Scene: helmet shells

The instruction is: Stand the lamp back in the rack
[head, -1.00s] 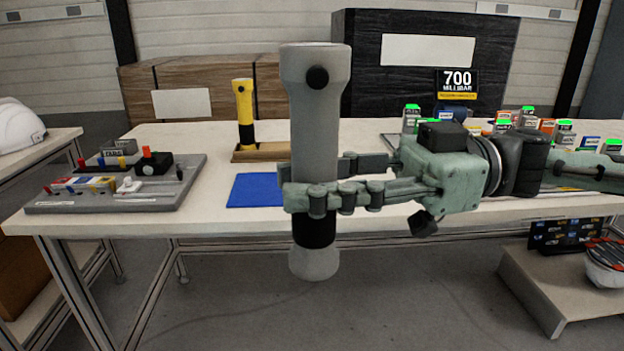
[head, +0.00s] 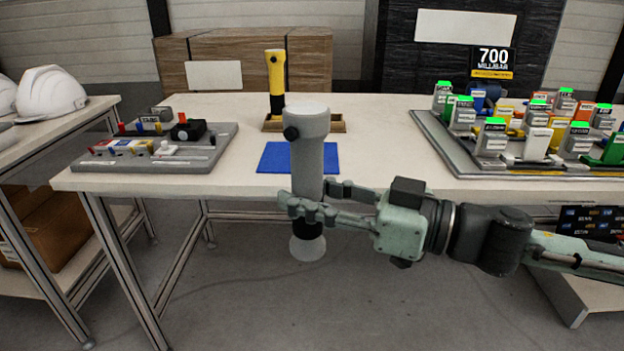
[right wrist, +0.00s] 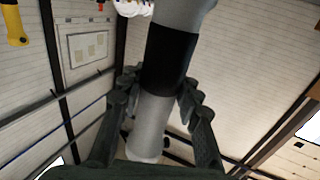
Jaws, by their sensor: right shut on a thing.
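A grey lamp (head: 309,155) with a wide head, a dark side button and a black band hangs upright, head up, in front of the table's front edge. My right gripper (head: 312,207) is shut around its lower body, near the black band. In the right wrist view the lamp's black band (right wrist: 172,62) shows between the fingers (right wrist: 158,105). A yellow and black lamp (head: 276,80) stands upright in a low wooden rack (head: 333,124) at the back of the table. The rack's other places are too small to make out. My left gripper is out of view.
A blue mat (head: 290,157) lies flat between the held lamp and the rack. A grey board with small parts (head: 165,158) is on the left, and a tray of labelled items (head: 500,168) on the right. White helmets (head: 50,92) sit on a side table.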

